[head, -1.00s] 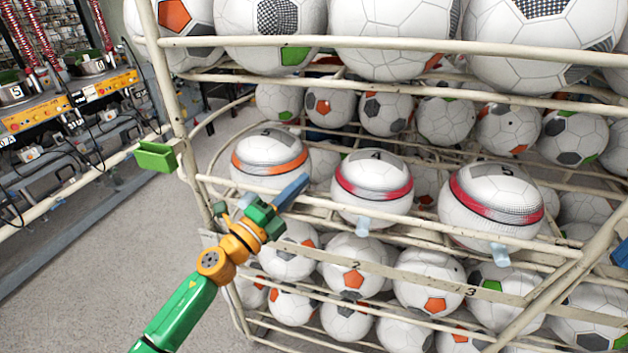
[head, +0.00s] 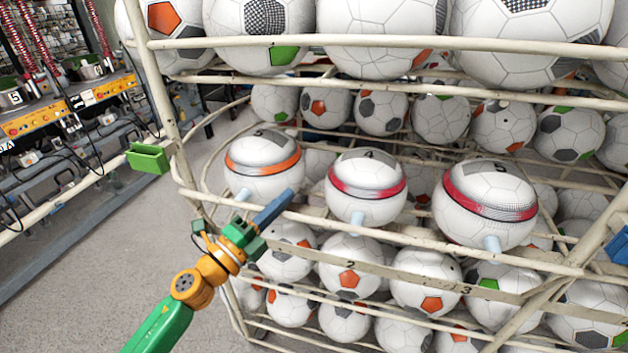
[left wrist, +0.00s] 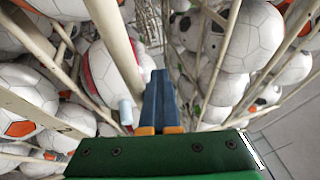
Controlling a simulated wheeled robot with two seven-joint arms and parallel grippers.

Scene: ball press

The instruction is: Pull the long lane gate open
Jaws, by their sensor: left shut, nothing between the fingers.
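A pale rack holds three banded balls in its middle row: one with an orange band (head: 263,165), one with a red band (head: 367,187) and a larger red-banded one (head: 484,204). A pale blue peg stands at the front of each: left (head: 243,194), middle (head: 357,217) and right (head: 492,243). I cannot tell which part is the long lane gate. My left gripper (head: 290,193) is shut and empty, its blue fingers at the front rail between the left and middle pegs. In the left wrist view, the fingers (left wrist: 160,76) point between rails, apart from a pale peg (left wrist: 125,111).
Pale rails (head: 390,266) cross in front of and below the banded balls. Several footballs fill the rows above and below. A green bin (head: 148,158) is at the left and a blue one (head: 618,247) at the right edge. The floor at left (head: 90,270) is clear.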

